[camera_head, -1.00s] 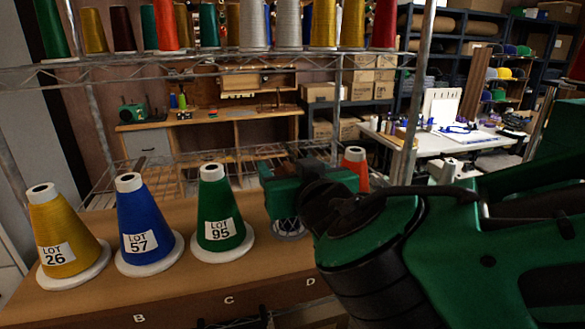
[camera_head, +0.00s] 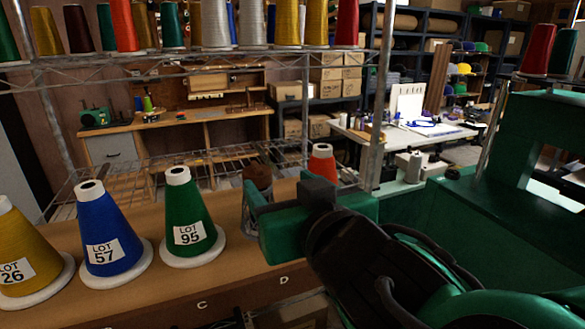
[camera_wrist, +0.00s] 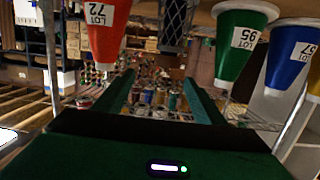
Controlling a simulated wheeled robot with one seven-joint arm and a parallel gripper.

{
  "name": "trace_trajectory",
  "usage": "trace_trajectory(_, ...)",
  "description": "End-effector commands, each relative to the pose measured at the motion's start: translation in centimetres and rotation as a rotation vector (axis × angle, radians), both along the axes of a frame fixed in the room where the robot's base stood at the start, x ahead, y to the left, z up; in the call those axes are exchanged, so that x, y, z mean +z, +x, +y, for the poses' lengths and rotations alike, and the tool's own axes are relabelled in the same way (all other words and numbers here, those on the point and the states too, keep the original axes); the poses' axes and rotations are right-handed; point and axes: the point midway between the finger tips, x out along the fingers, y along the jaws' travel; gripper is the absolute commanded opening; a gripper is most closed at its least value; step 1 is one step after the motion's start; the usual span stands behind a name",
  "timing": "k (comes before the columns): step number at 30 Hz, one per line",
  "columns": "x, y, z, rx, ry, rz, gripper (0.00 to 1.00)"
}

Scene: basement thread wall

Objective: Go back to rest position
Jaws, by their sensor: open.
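My gripper (camera_head: 258,205) is in front of the cone shelf, to the right of the green cone (camera_head: 190,220) labelled LOT 95. In the wrist view its two green fingers (camera_wrist: 160,95) stand apart with nothing held between them. A blue cone (camera_head: 107,232) labelled LOT 57 and a yellow cone (camera_head: 22,250) labelled 26 stand farther left. A red-orange cone (camera_head: 321,165) stands behind my gripper, partly hidden; in the wrist view a red cone (camera_wrist: 104,35) is labelled LOT 72.
The wooden shelf (camera_head: 130,293) carries letters including C and D along its front. A wire rack (camera_head: 190,62) above holds several cones. A metal post (camera_head: 379,110) rises behind my arm. A workbench (camera_head: 180,120) and a white table (camera_head: 420,140) stand farther back.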

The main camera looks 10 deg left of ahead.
Motion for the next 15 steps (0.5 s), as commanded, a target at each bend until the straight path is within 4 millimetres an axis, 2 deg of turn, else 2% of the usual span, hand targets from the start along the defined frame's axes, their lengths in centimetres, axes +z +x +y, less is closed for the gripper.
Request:
trace_trajectory(2, -0.8, 1.8, -2.0, -0.057, -0.021, 0.027, 0.64)
trace_trajectory(5, -2.5, 4.9, -6.1, -0.166, -0.069, 0.089, 0.64)
trace_trajectory(8, -4.8, 7.8, -11.6, -0.296, -0.122, 0.177, 0.64)
trace_trajectory(9, -5.8, 8.7, -14.0, -0.347, -0.142, 0.217, 0.64)
trace_trajectory(11, -7.2, 9.6, -17.5, -0.422, -0.17, 0.281, 0.64)
trace_trajectory(12, -8.2, 10.1, -20.0, -0.471, -0.187, 0.327, 0.64)
trace_trajectory(15, -10.5, 10.3, -26.0, -0.585, -0.219, 0.449, 0.64)
